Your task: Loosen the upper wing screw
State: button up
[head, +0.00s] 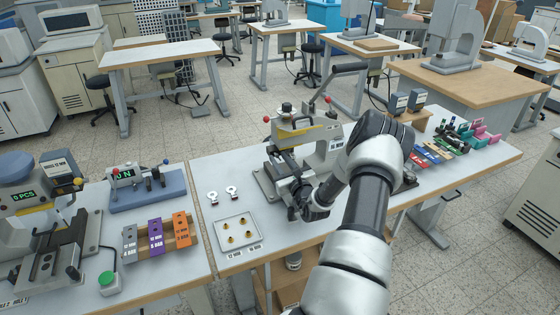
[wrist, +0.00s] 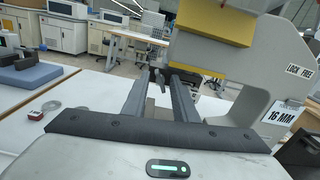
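The stamping press (head: 335,132) stands on the middle table, with a yellow block (wrist: 215,22) and a grey frame (wrist: 245,75) at the right in the wrist view. A small dark part (wrist: 160,79), which looks like a wing screw, shows between my fingertips. I cannot tell whether it is the upper one. My gripper (wrist: 157,82) is open around it, a gap showing between the fingers, and contact is not clear. In the head view my gripper (head: 298,205) is at the front of the press, with my wrist and arm hiding part of the press.
A tray (head: 221,243) with small brass pieces lies left of the press, near two small tagged parts (head: 231,192). A wooden rack (head: 165,243) of coloured blocks stands on the left table. More coloured parts (head: 425,155) fill the right side.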

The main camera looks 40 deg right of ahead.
grip_shut()
jog(key=shift+m, duration=0.8)
jog(key=shift+o, duration=1.3)
grip_release()
jog(key=b+v, duration=0.1)
jog(key=v, duration=1.6)
jog(key=shift+s+b, duration=0.25)
jog(key=shift+b, duration=0.05)
jog(key=shift+d+f, duration=0.1)
jog(key=shift+c, duration=0.4)
